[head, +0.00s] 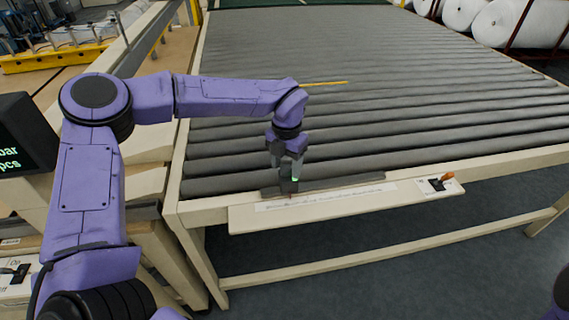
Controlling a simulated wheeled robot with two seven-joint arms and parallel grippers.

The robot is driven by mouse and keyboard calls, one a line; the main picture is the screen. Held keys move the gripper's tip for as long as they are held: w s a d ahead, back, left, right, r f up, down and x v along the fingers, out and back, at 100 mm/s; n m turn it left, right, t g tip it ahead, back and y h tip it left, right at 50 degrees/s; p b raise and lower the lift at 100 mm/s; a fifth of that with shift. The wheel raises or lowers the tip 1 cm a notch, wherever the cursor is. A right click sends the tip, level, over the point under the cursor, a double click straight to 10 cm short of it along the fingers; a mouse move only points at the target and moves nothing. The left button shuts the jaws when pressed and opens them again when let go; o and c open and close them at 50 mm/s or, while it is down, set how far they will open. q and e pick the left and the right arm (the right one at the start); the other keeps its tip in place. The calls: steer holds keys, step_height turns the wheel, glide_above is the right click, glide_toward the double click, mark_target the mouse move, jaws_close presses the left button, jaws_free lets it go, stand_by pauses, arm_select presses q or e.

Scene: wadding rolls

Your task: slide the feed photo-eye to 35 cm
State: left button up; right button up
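My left gripper (288,178) points straight down at the front edge of the roller table, over the left part of a dark rail (345,184). A small dark block with a green light, seemingly the feed photo-eye (289,187), sits on the rail right at the fingertips. The fingers overlap it, so I cannot tell whether they grip it or only touch it. A pale printed scale strip (340,197) runs along the front ledge below the rail; its numbers are too small to read. My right gripper is out of view.
A switch plate with an orange knob (440,185) is at the ledge's right end. White rolls (505,22) lie back right. A dark display (22,135) stands at left.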

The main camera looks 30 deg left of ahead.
mark_target(285, 167)
arm_select(q)
steer(key=shift+a+f, duration=0.1)
steer(key=shift+a, duration=0.05)
steer(key=shift+r, duration=0.3)
step_height(285, 167, up, 10)
steer(key=b, duration=0.2)
stand_by(0.3)
